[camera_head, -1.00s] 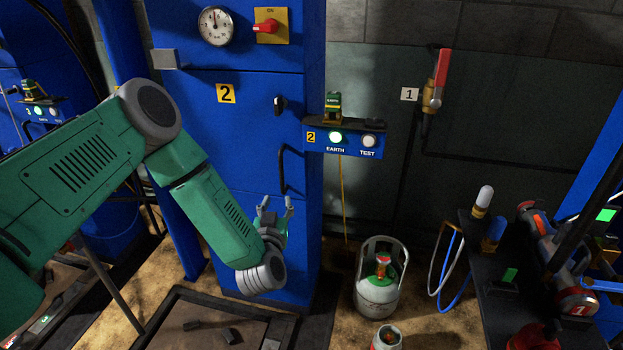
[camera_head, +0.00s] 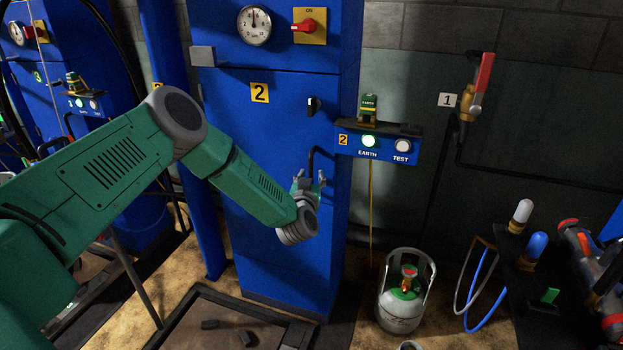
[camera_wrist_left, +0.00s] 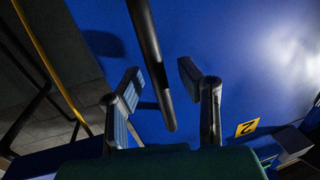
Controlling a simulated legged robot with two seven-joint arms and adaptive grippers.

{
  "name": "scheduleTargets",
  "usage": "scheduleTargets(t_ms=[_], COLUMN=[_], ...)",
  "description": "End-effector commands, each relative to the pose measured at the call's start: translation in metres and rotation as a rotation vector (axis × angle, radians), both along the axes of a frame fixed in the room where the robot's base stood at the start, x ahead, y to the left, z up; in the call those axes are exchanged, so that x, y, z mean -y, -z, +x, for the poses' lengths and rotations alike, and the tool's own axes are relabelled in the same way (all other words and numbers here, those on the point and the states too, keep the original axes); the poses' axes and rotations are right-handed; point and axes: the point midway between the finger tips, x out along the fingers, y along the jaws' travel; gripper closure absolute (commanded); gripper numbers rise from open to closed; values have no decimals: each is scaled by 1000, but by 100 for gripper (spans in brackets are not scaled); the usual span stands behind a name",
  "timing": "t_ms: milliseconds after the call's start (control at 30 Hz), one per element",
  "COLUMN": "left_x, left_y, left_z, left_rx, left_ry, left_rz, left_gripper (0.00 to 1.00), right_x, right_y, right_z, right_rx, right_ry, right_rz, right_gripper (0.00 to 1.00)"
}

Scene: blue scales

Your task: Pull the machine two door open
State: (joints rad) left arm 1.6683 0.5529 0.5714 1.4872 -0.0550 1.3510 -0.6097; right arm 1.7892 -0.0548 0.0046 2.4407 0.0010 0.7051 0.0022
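The machine two door (camera_head: 265,135) is a blue panel with a yellow "2" label (camera_head: 260,92), and it looks flush with its cabinet. A black bar handle (camera_head: 312,160) stands on its right side, its lower part hidden by my left gripper (camera_head: 310,181). In the left wrist view, the handle (camera_wrist_left: 152,60) lies between the spread fingers of my left gripper (camera_wrist_left: 160,88), with a gap on both sides. The gripper is open, and contact with the handle does not show. A small black knob (camera_head: 313,105) sits above the handle. My right gripper is not in view.
An EARTH/TEST box (camera_head: 378,145) with a lit green button juts out right of the door. A gas cylinder (camera_head: 404,300) stands on the floor at the right. A dark-rimmed tray (camera_head: 195,300) lies before the cabinet. A black stand (camera_head: 530,290) with tools is further right.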

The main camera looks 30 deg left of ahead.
Motion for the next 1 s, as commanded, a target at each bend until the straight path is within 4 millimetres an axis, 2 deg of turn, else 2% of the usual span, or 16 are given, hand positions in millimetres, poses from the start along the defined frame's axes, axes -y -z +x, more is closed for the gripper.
scheduleTargets(t_ms=[133,167,233,667,867,1000], left_x=[0,0,0,1,2,3], left_y=[0,0,0,-1,-3,-4], left_z=[0,0,0,-7,-25,-45], left_rx=[0,0,0,-1,-2,-3], left_ry=[0,0,0,15,66,124], left_rz=[0,0,0,0,0,1], left_gripper=[68,75,99,100,100,100], right_x=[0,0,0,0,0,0], right_y=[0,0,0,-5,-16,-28], right_z=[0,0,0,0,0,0], right_rx=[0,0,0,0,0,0], right_ry=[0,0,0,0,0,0], right_rz=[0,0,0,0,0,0], right_gripper=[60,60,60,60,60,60])
